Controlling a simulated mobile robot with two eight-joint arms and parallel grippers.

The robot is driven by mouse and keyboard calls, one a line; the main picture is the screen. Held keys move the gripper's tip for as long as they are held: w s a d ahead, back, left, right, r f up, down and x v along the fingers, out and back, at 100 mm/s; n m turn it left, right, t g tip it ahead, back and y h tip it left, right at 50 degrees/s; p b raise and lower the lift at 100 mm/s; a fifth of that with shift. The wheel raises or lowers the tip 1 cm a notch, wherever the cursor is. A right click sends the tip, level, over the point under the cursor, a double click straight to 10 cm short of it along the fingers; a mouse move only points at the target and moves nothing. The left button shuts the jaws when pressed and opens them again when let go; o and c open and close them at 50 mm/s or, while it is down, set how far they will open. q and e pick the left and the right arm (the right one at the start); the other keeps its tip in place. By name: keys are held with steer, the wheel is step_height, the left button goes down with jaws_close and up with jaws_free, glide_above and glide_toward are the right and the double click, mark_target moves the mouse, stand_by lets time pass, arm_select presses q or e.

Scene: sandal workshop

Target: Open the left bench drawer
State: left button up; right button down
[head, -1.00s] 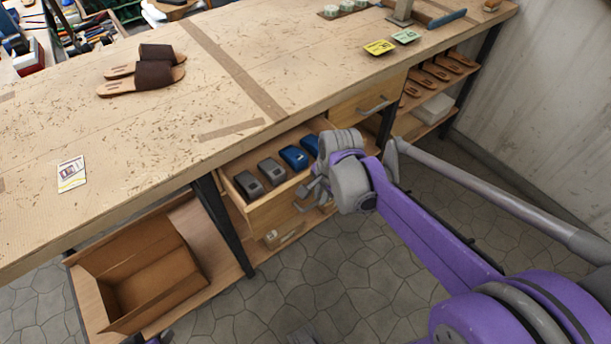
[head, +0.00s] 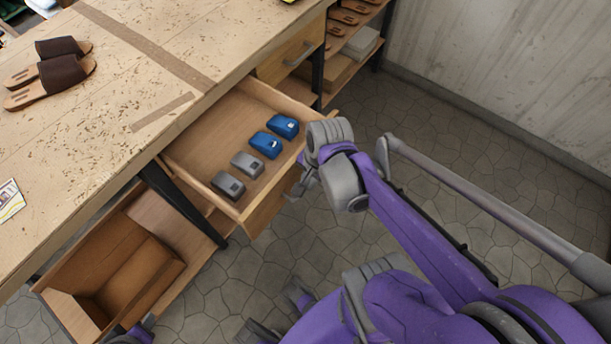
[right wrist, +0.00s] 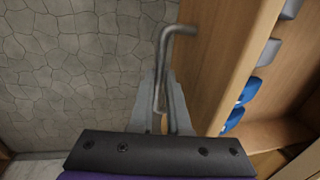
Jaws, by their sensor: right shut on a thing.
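The left bench drawer (head: 196,158) is a wooden drawer under the bench top, pulled well out in the head view. Two grey blocks (head: 229,184) and two blue blocks (head: 267,144) lie in a row inside it. My right gripper (head: 303,184) is at the drawer's front. In the right wrist view, my right gripper (right wrist: 160,105) is shut on the grey bar handle (right wrist: 163,60), with the drawer's wooden front and the blocks to the right. The handle is mostly hidden behind my gripper in the head view. I cannot make out my left gripper.
The bench top (head: 110,110) bears a pair of brown sandals (head: 52,75). A second, shut drawer (head: 290,52) is further along the bench. The stone floor (head: 480,140) to the right is clear.

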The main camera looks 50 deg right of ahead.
steer(key=c, duration=0.9)
jaws_free()
steer(key=shift+r, duration=0.1)
steer(key=r, duration=0.3)
steer(key=s+r+p, duration=0.1)
steer(key=r, duration=0.3)
steer(key=s+r+p, duration=0.1)
steer(key=r, duration=0.2)
steer(key=shift+d+r, duration=0.1)
steer(key=shift+r, duration=0.15)
